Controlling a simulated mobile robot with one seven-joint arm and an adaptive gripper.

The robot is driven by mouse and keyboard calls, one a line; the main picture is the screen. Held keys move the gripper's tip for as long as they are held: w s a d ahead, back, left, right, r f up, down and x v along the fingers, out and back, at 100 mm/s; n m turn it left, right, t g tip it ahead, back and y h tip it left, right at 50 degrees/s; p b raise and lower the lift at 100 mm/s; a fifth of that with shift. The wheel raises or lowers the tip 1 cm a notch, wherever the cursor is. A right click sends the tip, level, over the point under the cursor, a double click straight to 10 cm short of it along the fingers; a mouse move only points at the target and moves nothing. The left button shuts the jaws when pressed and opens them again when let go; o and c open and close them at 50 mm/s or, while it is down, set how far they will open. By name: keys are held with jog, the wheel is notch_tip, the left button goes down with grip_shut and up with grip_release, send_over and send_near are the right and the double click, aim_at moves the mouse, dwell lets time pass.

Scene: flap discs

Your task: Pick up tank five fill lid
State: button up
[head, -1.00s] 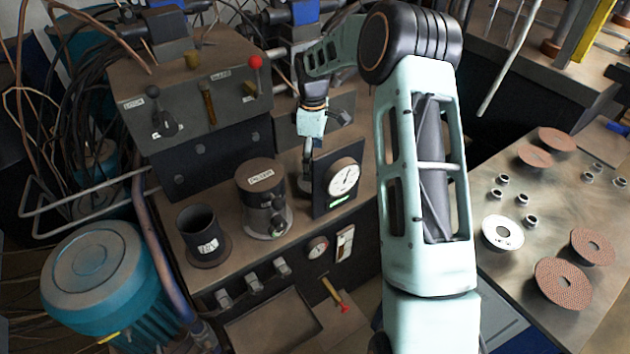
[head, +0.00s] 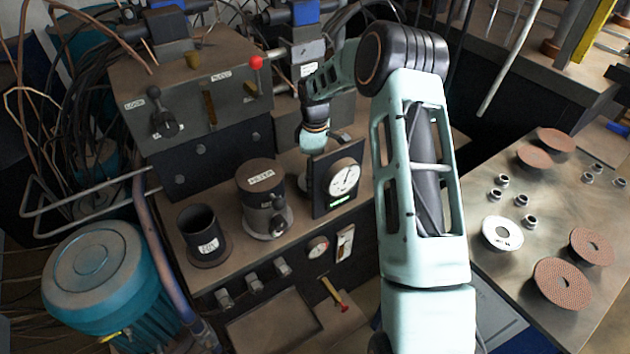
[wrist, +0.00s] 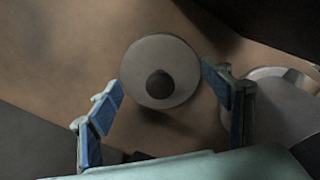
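In the wrist view a round grey lid (wrist: 134,72) with a dark knob (wrist: 158,85) in its middle lies on a brown surface. No label on it can be read, so I cannot confirm it is tank five's. My gripper (wrist: 164,80) is open and empty, with one blue-padded finger to each side of the lid in the picture. I cannot tell the height between fingers and lid. In the head view my wrist (head: 313,138) is low behind the gauge panel, which hides most of the fingers and the lid.
The black gauge panel (head: 322,196) stands close in front of my wrist. The filter canister (head: 258,190) and an open dark cylinder (head: 199,222) stand to its left. A pale round part (wrist: 288,105) is beside the right finger. A table (head: 505,265) holds several discs.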

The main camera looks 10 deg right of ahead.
jog(key=c, duration=1.5)
jog(key=shift+s+f, duration=0.1)
jog(key=shift+s, duration=0.05)
grip_shut()
